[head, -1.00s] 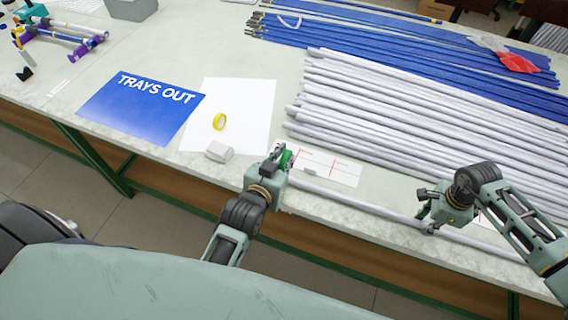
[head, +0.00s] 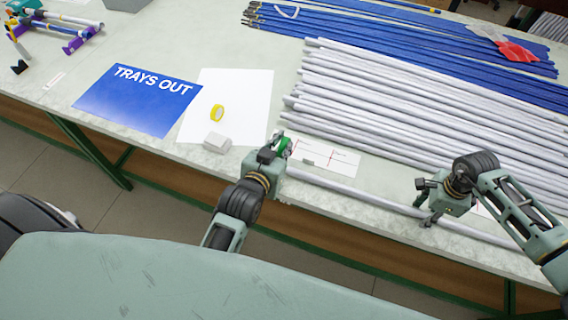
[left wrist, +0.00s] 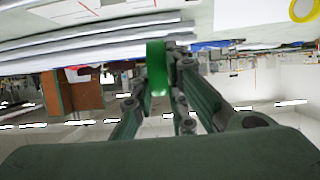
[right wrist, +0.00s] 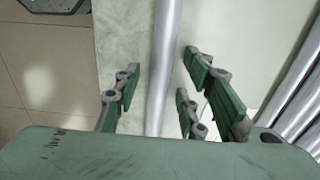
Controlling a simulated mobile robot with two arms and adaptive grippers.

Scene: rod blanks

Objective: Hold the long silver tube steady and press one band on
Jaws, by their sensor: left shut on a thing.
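The long silver tube (head: 368,197) lies along the front edge of the bench, apart from the stacked tubes. My left gripper (head: 277,151) is shut on a green band (head: 284,146), close to the tube's left end. The green band also shows between the fingers in the left wrist view (left wrist: 157,68). I cannot tell whether it touches the tube's end. My right gripper (head: 428,203) is open around the tube. In the right wrist view the tube (right wrist: 163,70) runs between its fingers with gaps on both sides.
Several silver tubes (head: 400,110) lie just behind, with blue tubes (head: 400,50) beyond. A white card with red lines (head: 335,158) lies near the left gripper. A yellow ring (head: 217,112), small white block (head: 217,143), white sheet (head: 240,90) and blue sign (head: 125,103) lie left.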

